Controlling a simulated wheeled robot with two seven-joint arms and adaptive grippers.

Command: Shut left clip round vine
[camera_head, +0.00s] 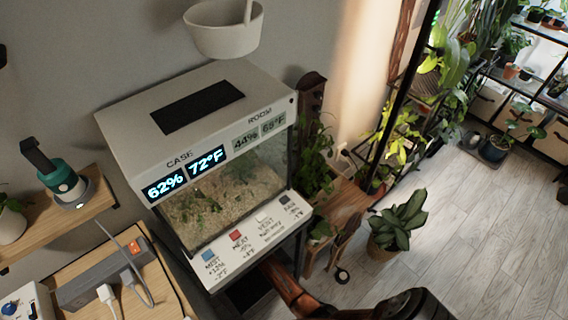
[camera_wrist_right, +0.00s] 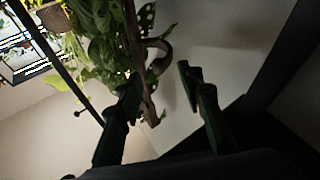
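In the right wrist view, a brown support (camera_wrist_right: 143,85) runs down between the two dark fingers of my right gripper (camera_wrist_right: 158,77). The fingers are apart, with nothing visibly gripped. A curved brown piece (camera_wrist_right: 164,52) sticks out from the support just beyond the fingertips; it may be a clip, but its state is unclear. Green vine leaves (camera_wrist_right: 98,40) hang left of the support. In the head view, a leafy plant (camera_head: 318,165) stands against a dark brown post (camera_head: 312,92) right of the case; no clip can be made out there. My left gripper is not in view.
The glass case (camera_head: 225,200) with lit displays and a button panel stands in the middle, close to my right arm. A wooden bench (camera_head: 340,205) and a potted plant (camera_head: 398,225) stand to its right. Open floor (camera_head: 480,220) lies farther right.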

